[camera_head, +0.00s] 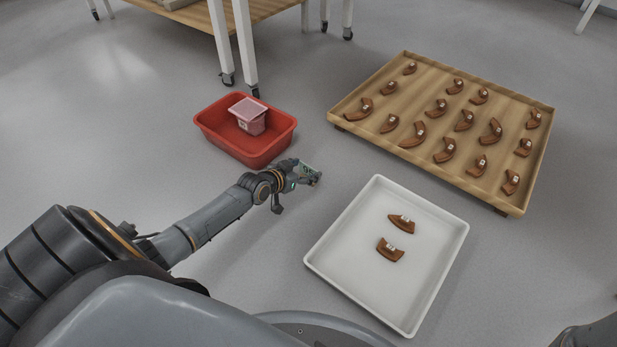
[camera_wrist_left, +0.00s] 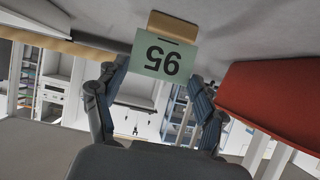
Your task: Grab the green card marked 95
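The green card marked 95 (camera_wrist_left: 166,60) shows upside down in the left wrist view, with a small tan wooden block (camera_wrist_left: 173,26) at its edge. My left gripper (camera_wrist_left: 160,75) is open, its two fingers apart on either side of the card. I cannot tell whether either finger touches it. In the head view my left gripper (camera_head: 311,174) is low over the grey floor, between the red bin and the white tray. The card is small there and mostly hidden by the gripper. My right gripper is not in view.
A red bin (camera_head: 212,132) holding a pink-lidded box (camera_head: 249,115) stands left of the gripper. A white tray (camera_head: 345,270) with two brown sherds is at right. A wooden tray (camera_head: 428,168) with several labelled sherds lies behind it. Table legs stand at the back.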

